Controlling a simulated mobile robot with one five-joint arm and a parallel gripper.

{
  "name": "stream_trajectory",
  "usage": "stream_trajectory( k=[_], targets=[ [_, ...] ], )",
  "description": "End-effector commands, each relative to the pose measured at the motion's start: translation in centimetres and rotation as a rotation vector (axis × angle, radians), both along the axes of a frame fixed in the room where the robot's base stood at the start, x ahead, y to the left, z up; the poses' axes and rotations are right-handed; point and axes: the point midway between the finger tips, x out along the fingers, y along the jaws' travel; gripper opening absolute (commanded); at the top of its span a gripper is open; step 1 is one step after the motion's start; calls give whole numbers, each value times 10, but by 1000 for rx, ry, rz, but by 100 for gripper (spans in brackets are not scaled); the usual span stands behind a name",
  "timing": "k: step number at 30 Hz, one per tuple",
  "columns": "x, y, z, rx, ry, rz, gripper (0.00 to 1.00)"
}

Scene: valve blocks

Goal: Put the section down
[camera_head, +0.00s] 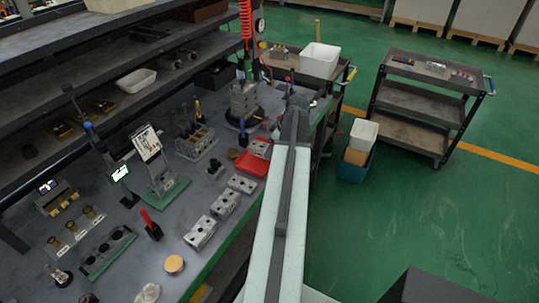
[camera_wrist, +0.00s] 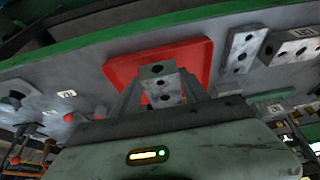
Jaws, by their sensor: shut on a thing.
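The section is a small grey metal valve block (camera_wrist: 159,84) with dark round holes. In the wrist view it sits between the two fingers of my gripper (camera_wrist: 162,92), which is shut on it. The red tray (camera_wrist: 198,50) lies behind and around the block in that view. In the head view the red tray (camera_head: 247,166) is on the bench near its right edge, with a grey block (camera_head: 261,148) over its far part. I cannot tell whether the block touches the tray floor. My arm hides part of the area beside the tray in the head view.
Several grey valve blocks (camera_head: 226,204) stand in a row on the bench (camera_head: 190,190), in front of the tray. A red-handled tool (camera_head: 151,225) stands left of them. Beyond the tray is a stacked block fixture (camera_head: 243,100). Two carts and bins stand at the right.

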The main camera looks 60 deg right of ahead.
Motion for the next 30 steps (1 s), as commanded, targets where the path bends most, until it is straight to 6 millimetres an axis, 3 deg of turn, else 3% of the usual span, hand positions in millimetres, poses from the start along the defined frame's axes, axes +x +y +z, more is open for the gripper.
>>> stream_trajectory(
  k=[5, 9, 11, 22, 23, 24, 25, 30],
  targets=[
    [14, -4, -2, -1, -1, 2, 0],
    [13, -2, -35, 0, -1, 1, 0],
    [13, -2, -40, 0, -1, 1, 0],
    [13, -2, -40, 0, -1, 2, 0],
    [13, -2, -40, 0, 0, 2, 58],
    [13, -2, -39, 0, 0, 2, 69],
    [13, -2, -39, 0, 0, 2, 74],
    [13, -2, -39, 0, 0, 2, 74]
  ],
)
